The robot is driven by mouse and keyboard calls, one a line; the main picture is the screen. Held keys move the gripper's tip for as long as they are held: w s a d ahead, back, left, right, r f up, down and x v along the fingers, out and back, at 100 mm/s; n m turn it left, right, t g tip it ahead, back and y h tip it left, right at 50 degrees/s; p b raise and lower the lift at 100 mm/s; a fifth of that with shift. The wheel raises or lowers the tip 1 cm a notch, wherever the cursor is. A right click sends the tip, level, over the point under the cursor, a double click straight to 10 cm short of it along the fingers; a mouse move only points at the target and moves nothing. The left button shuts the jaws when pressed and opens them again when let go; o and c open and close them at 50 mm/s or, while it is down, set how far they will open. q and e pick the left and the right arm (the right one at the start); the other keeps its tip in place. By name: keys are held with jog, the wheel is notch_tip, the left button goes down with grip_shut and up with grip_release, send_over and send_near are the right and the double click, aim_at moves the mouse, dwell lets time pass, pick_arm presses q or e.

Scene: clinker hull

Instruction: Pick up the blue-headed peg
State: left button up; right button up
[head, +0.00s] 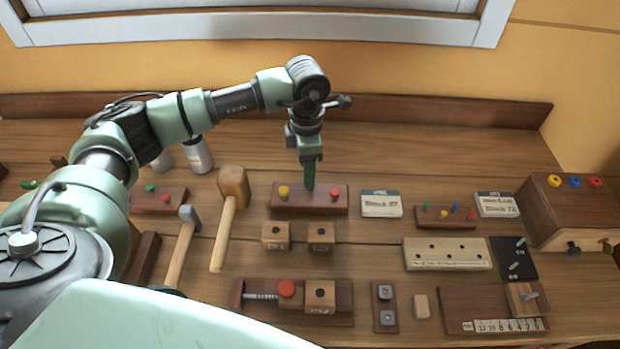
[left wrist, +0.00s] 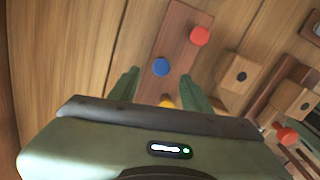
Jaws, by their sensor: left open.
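The blue-headed peg (left wrist: 161,67) stands in a dark red-brown block (left wrist: 178,42) between a red-headed peg (left wrist: 200,36) and a yellow-headed peg (left wrist: 166,102). In the left wrist view its round head shows between the tips of my open left gripper (left wrist: 158,75). In the head view my left gripper (head: 310,182) points down over the middle of the same block (head: 311,206) and hides the blue head. The yellow head (head: 284,191) and red head (head: 335,194) show on either side. I cannot tell whether the fingers touch the peg. My right gripper is not in view.
Two wooden cubes (head: 276,236) with holes stand in front of the block. A mallet (head: 233,185) and a hammer (head: 189,217) lie left. A smaller block (head: 445,221) holds several coloured pegs, right of a white card (head: 381,204). A low wall board (head: 430,112) runs behind.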

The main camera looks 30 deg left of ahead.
pick_arm(q)
jog(key=f+p, duration=0.1)
jog(key=f, duration=0.1)
jog(key=f+p, duration=0.1)
jog(key=f, duration=0.1)
jog(key=shift+w+d+f, duration=0.1)
jog(key=shift+d+f, duration=0.1)
jog(key=shift+f, duration=0.35)
jog(key=shift+c, duration=1.3)
grip_shut()
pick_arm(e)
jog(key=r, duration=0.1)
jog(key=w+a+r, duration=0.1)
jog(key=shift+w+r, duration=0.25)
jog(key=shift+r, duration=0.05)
pick_arm(q)
jog(key=shift+r, duration=0.15)
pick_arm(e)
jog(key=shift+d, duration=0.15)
